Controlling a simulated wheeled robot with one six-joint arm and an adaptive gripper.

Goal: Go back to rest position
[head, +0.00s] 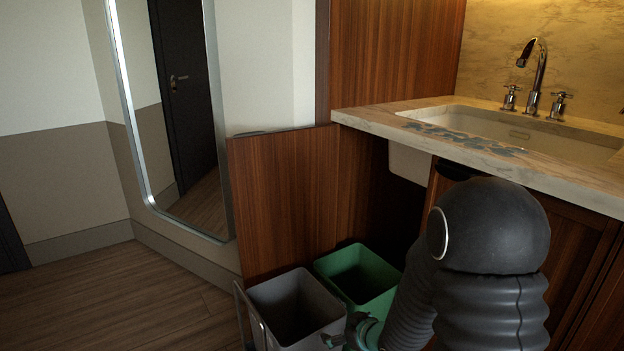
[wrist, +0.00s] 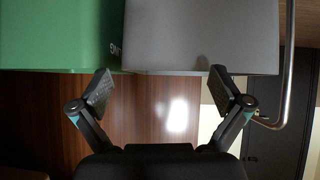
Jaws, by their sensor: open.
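My gripper (wrist: 160,92) is open in the wrist view, its two fingers spread wide with nothing between them. The grey bin (wrist: 195,40) fills the top middle of that view, just beyond the fingertips, and the green bin (wrist: 55,40) is at its left. In the head view part of my gripper (head: 352,334) shows low by the front right corner of the grey bin (head: 297,300); its fingertips cannot be made out there. My arm covers the lower right of the head view and hides part of the space beside the green bin (head: 358,277).
A wooden cabinet door (head: 282,195) stands open behind the bins. A stone counter (head: 590,188) with a sink (head: 470,120) and tap (head: 538,75) overhangs at the right. A tall mirror (head: 180,110) leans on the left wall. The wooden floor (head: 130,300) at the left is clear.

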